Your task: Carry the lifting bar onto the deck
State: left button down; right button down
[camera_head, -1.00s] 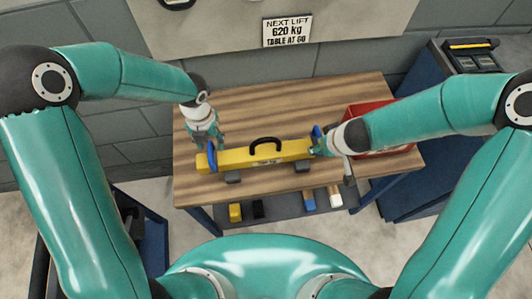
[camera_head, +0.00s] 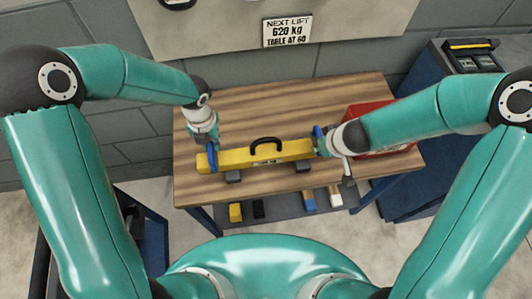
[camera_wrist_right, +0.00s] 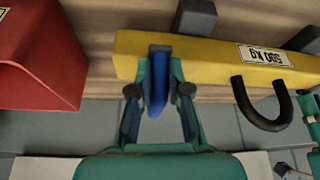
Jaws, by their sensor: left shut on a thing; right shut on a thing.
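The yellow lifting bar (camera_head: 240,159) lies crosswise over the wooden table, with a black handle on top and a blue piece near each end. My left gripper (camera_head: 211,152) is shut on the bar at its left blue piece. My right gripper (camera_head: 319,144) is shut on the bar at its right blue piece, and the right wrist view shows its fingers (camera_wrist_right: 159,78) on both sides of that piece. A label with 500 KG shows on the bar (camera_wrist_right: 210,58). Dark blocks (camera_head: 233,177) show under the bar; I cannot tell whether it touches them. I cannot tell which surface is the deck.
The wooden table (camera_head: 290,96) has free room behind the bar. A red bin (camera_head: 362,110) stands at its right, partly behind my right arm. A shelf below holds several small blocks. A blue cabinet (camera_head: 410,200) stands at the right, and a sign (camera_head: 287,31) hangs behind.

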pick_arm(q)
jog(key=shift+r, duration=0.15)
pick_arm(e)
jog(key=shift+r, duration=0.1)
